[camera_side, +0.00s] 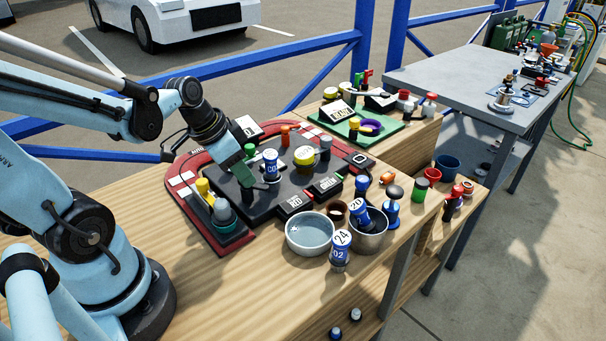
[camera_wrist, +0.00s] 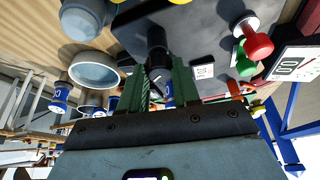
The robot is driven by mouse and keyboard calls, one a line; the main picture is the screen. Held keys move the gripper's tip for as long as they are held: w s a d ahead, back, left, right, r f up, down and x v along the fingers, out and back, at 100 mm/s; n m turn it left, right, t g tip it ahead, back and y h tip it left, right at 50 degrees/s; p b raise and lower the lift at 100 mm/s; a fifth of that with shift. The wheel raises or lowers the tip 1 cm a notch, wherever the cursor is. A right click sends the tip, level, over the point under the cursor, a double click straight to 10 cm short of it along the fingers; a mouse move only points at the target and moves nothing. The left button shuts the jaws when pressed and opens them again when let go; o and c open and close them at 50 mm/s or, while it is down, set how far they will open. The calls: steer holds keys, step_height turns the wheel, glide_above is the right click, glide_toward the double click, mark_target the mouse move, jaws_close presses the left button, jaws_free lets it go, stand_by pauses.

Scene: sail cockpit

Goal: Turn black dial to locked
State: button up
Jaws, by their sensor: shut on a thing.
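The black dial (camera_wrist: 157,42) stands up from the dark panel (camera_wrist: 195,25) in the wrist view. My gripper (camera_wrist: 158,75) has its green fingers on either side of the dial and is shut on it. A small white label (camera_wrist: 204,72) lies on the panel beside the dial; I cannot read it. In the side view my gripper (camera_side: 246,178) points down at the left part of the dark panel (camera_side: 258,206). There the fingers largely hide the dial, and its setting cannot be read.
A red tray (camera_side: 185,212) surrounds the panel. A pale bowl (camera_side: 310,233) and a metal bowl (camera_side: 369,239) stand in front. Bare wood lies at the front left.

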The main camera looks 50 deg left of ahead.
steer(key=n+y, duration=0.1)
steer(key=n, duration=0.2)
steer(key=n+y, duration=0.1)
steer(key=n, duration=0.1)
steer(key=shift+d+n, duration=0.2)
steer(key=shift+n, duration=0.2)
steer(key=n+y, duration=0.1)
steer(key=n, duration=0.1)
steer(key=n+g+y, duration=0.1)
steer(key=n, duration=0.2)
steer(key=shift+w, duration=0.1)
steer(key=shift+n, duration=0.3)
steer(key=shift+d+g, duration=0.1)
steer(key=shift+g, duration=0.2)
steer(key=o, duration=1)
steer(key=shift+o, duration=0.2)
steer(key=shift+r, duration=0.1)
steer(key=v, duration=1.2)
